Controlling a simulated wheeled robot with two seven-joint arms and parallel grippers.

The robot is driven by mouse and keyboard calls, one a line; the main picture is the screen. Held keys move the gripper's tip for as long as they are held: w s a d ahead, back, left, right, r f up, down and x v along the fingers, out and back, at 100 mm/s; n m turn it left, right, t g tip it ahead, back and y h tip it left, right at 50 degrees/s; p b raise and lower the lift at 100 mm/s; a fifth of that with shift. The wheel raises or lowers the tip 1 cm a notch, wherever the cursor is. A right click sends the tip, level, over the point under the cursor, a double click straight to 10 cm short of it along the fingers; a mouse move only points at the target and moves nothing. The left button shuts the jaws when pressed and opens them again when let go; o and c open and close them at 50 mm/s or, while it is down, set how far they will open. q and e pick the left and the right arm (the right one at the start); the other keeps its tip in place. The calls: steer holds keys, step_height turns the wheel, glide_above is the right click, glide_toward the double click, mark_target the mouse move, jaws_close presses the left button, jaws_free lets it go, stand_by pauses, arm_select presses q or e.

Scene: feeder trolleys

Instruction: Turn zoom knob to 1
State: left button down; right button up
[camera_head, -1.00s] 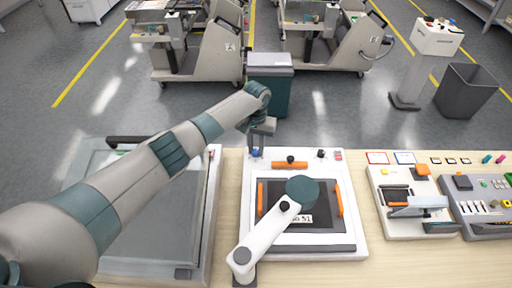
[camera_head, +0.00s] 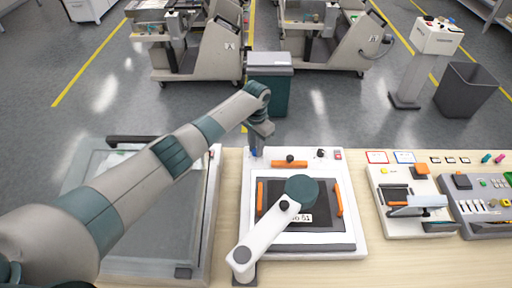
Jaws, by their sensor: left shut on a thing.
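My left gripper (camera_head: 256,146) reaches over the white panel device (camera_head: 349,236) from the left and points down at its back left corner. It is shut on a small blue knob (camera_head: 253,153), which is mostly hidden by the fingers. I cannot read any marking around this knob or tell its setting. A black knob (camera_head: 321,153) stands at the back right of the same device. My right gripper does not show.
A white swing arm with a green round head (camera_head: 301,189) covers part of the dark plate. A glass-topped box (camera_head: 140,235) stands left. Smaller control panels (camera_head: 410,224) stand right. Trolleys are behind.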

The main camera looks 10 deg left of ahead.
arm_select(q)
steer(key=c, duration=1.5)
jaws_free()
steer(key=shift+c, duration=0.2)
step_height(320, 180, up, 18)
steer(key=b, duration=0.4)
steer(key=shift+f+b, duration=0.25)
steer(key=shift+b, duration=0.1)
